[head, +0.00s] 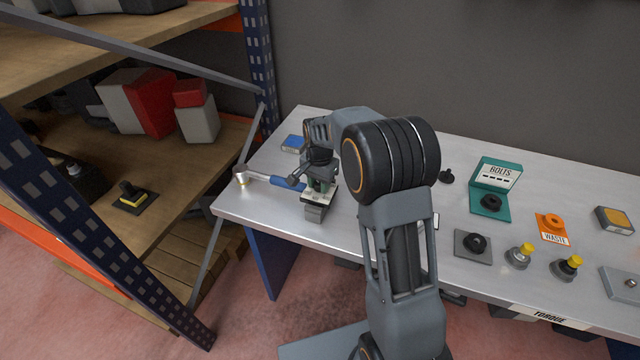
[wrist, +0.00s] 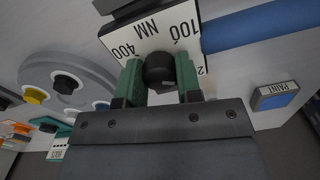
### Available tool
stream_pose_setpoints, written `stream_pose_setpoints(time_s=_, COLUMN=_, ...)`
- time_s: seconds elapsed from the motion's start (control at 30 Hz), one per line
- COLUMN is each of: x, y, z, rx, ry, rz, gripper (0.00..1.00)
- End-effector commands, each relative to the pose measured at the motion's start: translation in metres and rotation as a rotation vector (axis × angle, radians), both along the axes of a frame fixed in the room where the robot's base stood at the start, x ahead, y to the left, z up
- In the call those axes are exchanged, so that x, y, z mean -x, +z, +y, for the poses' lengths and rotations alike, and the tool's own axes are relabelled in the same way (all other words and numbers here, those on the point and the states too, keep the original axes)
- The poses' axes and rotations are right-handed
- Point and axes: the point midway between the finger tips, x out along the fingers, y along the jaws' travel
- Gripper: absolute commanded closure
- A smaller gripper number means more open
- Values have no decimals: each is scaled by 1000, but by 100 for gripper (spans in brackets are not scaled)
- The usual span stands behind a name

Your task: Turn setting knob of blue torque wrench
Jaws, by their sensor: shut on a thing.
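In the wrist view the blue handle (wrist: 262,27) runs off to the upper right. A white scale plate (wrist: 180,28) marked 100, 400 and NM sits at its end. The black setting knob (wrist: 158,68) stands in front of this plate. My gripper (wrist: 160,80) has its green fingers on both sides of the knob, shut on it. In the head view my gripper (head: 319,187) points down and hides the knob.
A blue paint box (head: 292,144) lies behind the wrench. Shelving with a diagonal brace (head: 205,262) stands close on the left. A teal bolts box (head: 490,201), an orange waste mat (head: 552,238) and yellow-topped parts (head: 520,256) are on the right of the bench.

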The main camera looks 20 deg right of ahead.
Motion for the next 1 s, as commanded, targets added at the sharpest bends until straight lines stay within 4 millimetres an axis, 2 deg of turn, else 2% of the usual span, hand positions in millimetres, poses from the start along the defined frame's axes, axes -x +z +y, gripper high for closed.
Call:
stream_pose_setpoints(time_s=0.2, x=0, y=0, z=0, rx=1, ry=-165, rz=0, gripper=91)
stream_pose_setpoints(time_s=0.5, x=0, y=0, z=0, rx=0, ry=-311, rz=-1, gripper=91)
stream_pose_setpoints(time_s=1.0, x=0, y=0, z=0, rx=0, ry=-369, rz=-1, gripper=91)
